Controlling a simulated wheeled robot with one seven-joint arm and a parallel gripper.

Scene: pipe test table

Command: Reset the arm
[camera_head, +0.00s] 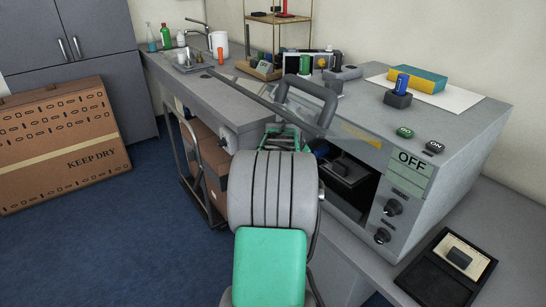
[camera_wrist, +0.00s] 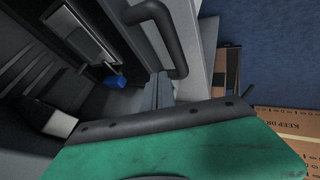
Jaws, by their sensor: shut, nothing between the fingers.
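My arm reaches forward from the bottom of the head view, its grey and green links hiding much of what lies behind. My gripper (camera_head: 284,137) is partly hidden beyond the grey link, in front of the open grey machine and below its raised lid handle (camera_head: 310,95). It is shut and empty. In the wrist view a green part of my arm with a dark edge fills the bottom, and the handle (camera_wrist: 165,30) stands beyond it. A small blue piece (camera_wrist: 116,80) shows at the machine opening.
The grey machine (camera_head: 430,150) has an OFF panel (camera_head: 410,167), knobs and a dark inner tray (camera_head: 345,178). A blue cylinder in a dark holder (camera_head: 398,98) stands on top. A black tray (camera_head: 447,270) lies at right. A cardboard box (camera_head: 60,145) stands left; blue floor is clear.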

